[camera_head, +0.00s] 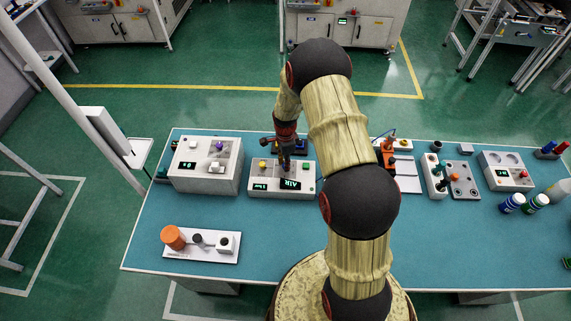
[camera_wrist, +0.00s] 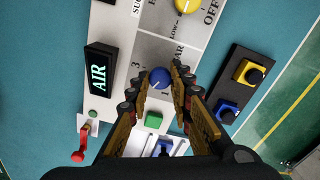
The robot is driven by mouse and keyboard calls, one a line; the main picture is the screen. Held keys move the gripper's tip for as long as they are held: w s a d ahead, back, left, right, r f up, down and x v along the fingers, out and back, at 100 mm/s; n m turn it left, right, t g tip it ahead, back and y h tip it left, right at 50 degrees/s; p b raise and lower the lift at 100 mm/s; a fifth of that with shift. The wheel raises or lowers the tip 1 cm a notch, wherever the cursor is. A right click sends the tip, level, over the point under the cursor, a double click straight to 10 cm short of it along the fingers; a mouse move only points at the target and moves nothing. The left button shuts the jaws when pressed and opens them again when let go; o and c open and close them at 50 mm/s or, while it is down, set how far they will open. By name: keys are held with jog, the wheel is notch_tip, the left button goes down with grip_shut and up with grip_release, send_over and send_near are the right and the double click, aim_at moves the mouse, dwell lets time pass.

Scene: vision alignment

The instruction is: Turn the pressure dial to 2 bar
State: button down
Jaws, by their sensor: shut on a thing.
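The pressure dial, a round blue knob (camera_wrist: 160,77), is on a white panel (camera_wrist: 110,20) between printed numbers 3 and 1 in the wrist view. My gripper (camera_wrist: 161,67) is shut on it, with one finger on each side. I cannot clearly tell which number the knob points to. In the head view my gripper (camera_head: 286,168) points down onto the white control box (camera_head: 258,190) and hides the dial. A lit AIR display (camera_wrist: 99,68) is left of the dial in the wrist view.
A yellow knob (camera_wrist: 188,4), a green button (camera_wrist: 153,120) and a red lever (camera_wrist: 79,154) are near the dial. A dark plate (camera_wrist: 240,85) with yellow and blue buttons lies to the right. A larger white box (camera_head: 205,185) stands left; the front of the blue table is mostly clear.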

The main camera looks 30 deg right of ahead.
jog(key=shift+w+m, duration=0.1)
jog(key=shift+m, duration=0.4)
jog(key=c, duration=1.6)
grip_release()
jog(key=shift+r, duration=0.1)
notch_tip(320, 180, up, 12)
jog(key=shift+f, duration=0.1)
